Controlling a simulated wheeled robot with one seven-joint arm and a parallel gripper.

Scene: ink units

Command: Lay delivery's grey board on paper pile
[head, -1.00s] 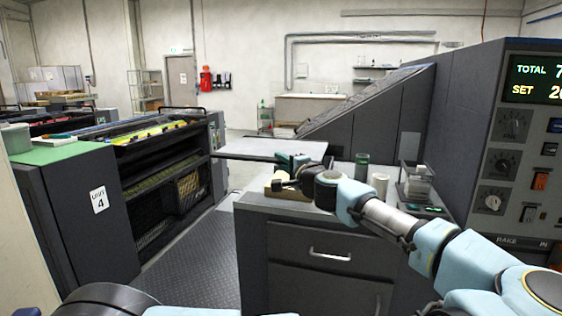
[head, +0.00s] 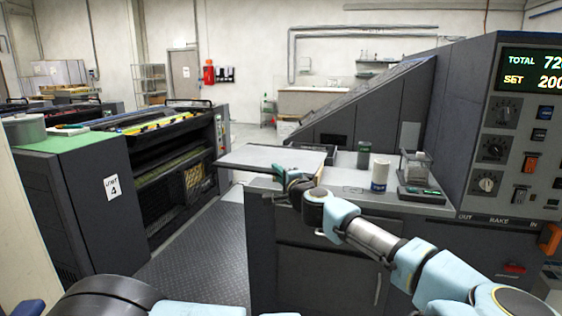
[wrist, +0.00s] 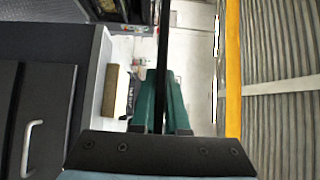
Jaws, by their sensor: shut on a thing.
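My gripper (head: 287,177) is shut on the grey board (head: 268,157), holding it by its near right part. The board is a thin, flat sheet, roughly level, reaching left past the counter's edge in the head view. In the wrist view my gripper's green fingers (wrist: 160,88) stand on either side of the board (wrist: 163,40), which shows edge-on as a dark narrow strip. I cannot pick out the paper pile with certainty in either view.
A counter (head: 350,183) with a green-dark cup (head: 364,155), a white cup (head: 380,177) and a small instrument (head: 416,172) stands beside the board. The control console (head: 500,140) is at right. Press unit 4 (head: 113,190) is at left, with open floor (head: 200,240) between.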

